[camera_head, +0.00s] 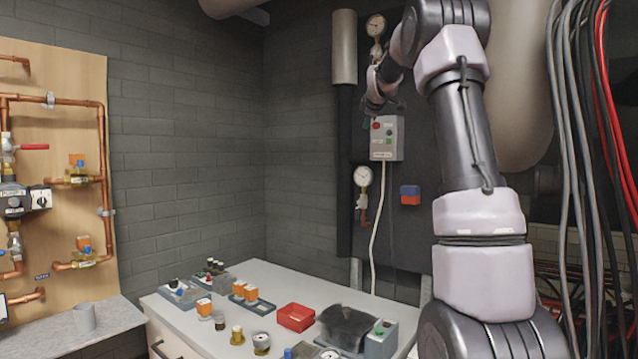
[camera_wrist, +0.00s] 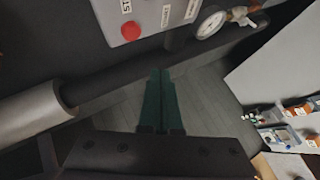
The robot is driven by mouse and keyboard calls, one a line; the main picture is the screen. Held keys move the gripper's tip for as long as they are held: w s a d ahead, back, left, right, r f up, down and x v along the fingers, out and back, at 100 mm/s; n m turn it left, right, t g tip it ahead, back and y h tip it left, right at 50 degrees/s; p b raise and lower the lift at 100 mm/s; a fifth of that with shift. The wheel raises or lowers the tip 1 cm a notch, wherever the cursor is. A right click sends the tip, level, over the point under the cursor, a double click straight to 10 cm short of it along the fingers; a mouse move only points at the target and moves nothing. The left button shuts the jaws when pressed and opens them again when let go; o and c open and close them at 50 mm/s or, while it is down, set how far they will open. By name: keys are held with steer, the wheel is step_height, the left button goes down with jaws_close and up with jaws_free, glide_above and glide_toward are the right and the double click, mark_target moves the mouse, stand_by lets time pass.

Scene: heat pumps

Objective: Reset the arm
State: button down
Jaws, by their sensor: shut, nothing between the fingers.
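My arm rises on the right of the head view and bends over at the top toward the back wall. My gripper (camera_wrist: 160,75) shows in the wrist view as two dark green fingers lying side by side, shut with nothing between them. In the head view its end is small and dark, in front of the wall panel just above the grey control box (camera_head: 387,137). This box has a red button and also shows at the top of the wrist view (camera_wrist: 150,12). I cannot tell the exact gap between gripper and box.
A grey pipe (camera_head: 344,48) stands left of the gripper. Gauges (camera_head: 363,177) hang on the panel. A white bench (camera_head: 270,275) below holds a red tray (camera_head: 296,317) and several parts. Cables (camera_head: 590,150) hang at right. A copper-pipe board (camera_head: 60,200) is at left.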

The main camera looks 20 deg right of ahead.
steer(key=s+a+f+m+g+y, duration=0.1)
steer(key=s+a+f+m, duration=0.15)
steer(key=s+a, duration=0.4)
steer(key=s+a+f+m+g+y, duration=0.1)
steer(key=s+a+f+m, duration=0.15)
steer(key=s, duration=0.75)
steer(key=s+a+f+m+g+y, duration=0.1)
steer(key=s+a+m, duration=0.35)
steer(key=s, duration=0.45)
steer(key=s+a+f+m+g+y, duration=0.1)
steer(key=s+a+f+m, duration=0.2)
steer(key=s+f, duration=0.4)
steer(key=s+a+f+m+g, duration=0.1)
steer(key=s+a+f+m, duration=0.2)
steer(key=s+f, duration=0.4)
steer(key=s+a, duration=0.1)
steer(key=s, duration=0.6)
steer(key=shift+s+a+m+g+y, duration=0.25)
steer(key=shift+m+g+y, duration=0.1)
steer(key=shift+g+y, duration=0.05)
